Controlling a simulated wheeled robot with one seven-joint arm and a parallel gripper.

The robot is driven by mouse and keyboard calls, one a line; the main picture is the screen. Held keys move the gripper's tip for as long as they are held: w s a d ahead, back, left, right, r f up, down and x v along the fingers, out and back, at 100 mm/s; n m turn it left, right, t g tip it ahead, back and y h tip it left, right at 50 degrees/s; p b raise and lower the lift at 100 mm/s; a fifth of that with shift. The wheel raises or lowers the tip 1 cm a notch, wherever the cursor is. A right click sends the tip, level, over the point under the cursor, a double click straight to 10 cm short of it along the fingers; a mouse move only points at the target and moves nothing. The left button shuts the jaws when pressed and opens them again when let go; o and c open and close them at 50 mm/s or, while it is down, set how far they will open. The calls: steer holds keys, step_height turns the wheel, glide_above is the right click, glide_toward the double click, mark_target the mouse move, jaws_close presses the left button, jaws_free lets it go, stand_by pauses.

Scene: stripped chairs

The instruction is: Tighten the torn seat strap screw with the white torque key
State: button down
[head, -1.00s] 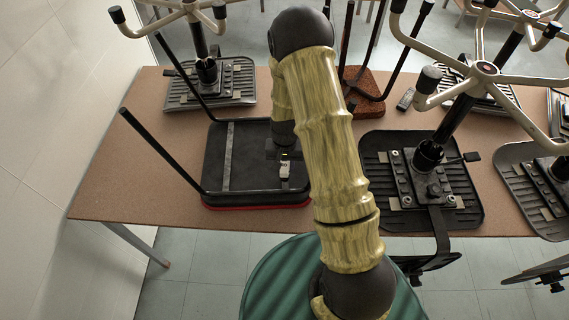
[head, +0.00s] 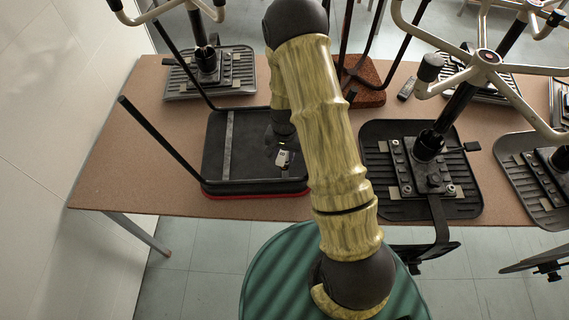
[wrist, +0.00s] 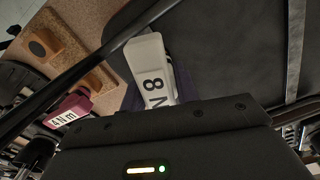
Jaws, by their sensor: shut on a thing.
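The white torque key (wrist: 153,72), marked 8 N, is shut in my gripper (wrist: 160,92) in the wrist view. In the head view the white key (head: 283,159) shows small and tilted over the upturned black seat with a red rim (head: 218,190). My gripper (head: 275,142) is partly hidden by my arm there. A light grey strap (head: 227,145) runs along the left part of this seat's underside. A grey strip also crosses the right of the wrist view (wrist: 294,45). I cannot make out a tear or the strap screw. The key's tip is hidden.
A maroon key marked 4 N m (wrist: 68,108) stands by a wooden block (wrist: 58,35) in the wrist view. Black legs rise from the upturned seat. Other upturned chairs (head: 420,205) crowd the right and back. The table's left front (head: 130,190) is clear.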

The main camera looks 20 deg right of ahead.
steer(key=m, duration=0.3)
stand_by(0.4)
steer(key=shift+m+p, duration=0.4)
steer(key=shift+m, duration=0.5)
steer(key=shift+n, duration=0.3)
steer(key=shift+r, duration=0.1)
steer(key=shift+r+p, duration=0.3)
steer(key=shift+r, duration=0.05)
steer(key=shift+r+p, duration=0.8)
steer(key=shift+r, duration=0.3)
